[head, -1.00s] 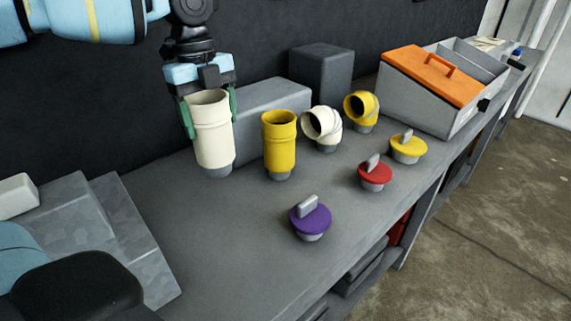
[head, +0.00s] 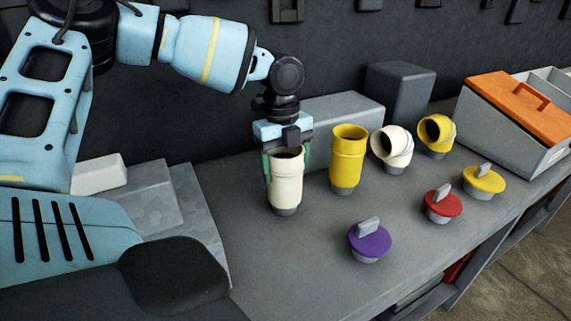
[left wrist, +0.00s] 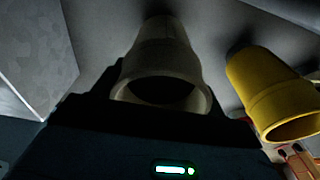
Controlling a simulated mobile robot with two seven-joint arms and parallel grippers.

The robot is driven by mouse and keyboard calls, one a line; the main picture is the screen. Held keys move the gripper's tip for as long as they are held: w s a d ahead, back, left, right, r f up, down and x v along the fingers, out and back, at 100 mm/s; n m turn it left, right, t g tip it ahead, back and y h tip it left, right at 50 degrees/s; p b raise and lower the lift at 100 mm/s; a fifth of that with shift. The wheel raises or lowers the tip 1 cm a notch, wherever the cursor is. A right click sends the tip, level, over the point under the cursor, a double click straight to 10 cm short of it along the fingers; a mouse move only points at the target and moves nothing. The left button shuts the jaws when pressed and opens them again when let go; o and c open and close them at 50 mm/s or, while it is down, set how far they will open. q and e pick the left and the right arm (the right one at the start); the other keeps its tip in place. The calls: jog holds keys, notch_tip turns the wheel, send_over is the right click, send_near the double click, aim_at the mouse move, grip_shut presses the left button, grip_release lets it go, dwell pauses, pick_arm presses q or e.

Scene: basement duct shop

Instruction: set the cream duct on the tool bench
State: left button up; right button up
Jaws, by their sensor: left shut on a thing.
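The cream duct (head: 286,187) is a straight upright tube with a grey lower end, at the left of the row on the grey tool bench (head: 300,255). My left gripper (head: 287,163) is shut on its upper part, with green-padded fingers on either side of the rim. Its lower end is at the bench top; I cannot tell for sure whether it touches. In the left wrist view the duct (left wrist: 160,60) lies between the fingers, dark and shadowed. My right gripper is not in view.
A yellow straight duct (head: 347,165) stands close to the right. Beyond it are a cream elbow (head: 392,150) and a yellow elbow (head: 436,136). Purple (head: 369,242), red (head: 443,206) and yellow (head: 484,182) caps sit nearer the front. A grey block (head: 340,112) stands behind.

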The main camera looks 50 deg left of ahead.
pick_arm(q)
jog(key=shift+f, duration=0.15)
jog(key=o, duration=1.4)
jog(key=r, duration=0.4)
jog(key=a+r, duration=0.1)
jog(key=r, duration=0.7)
jog(key=shift+w+a, duration=0.15)
jog(key=shift+a, duration=0.05)
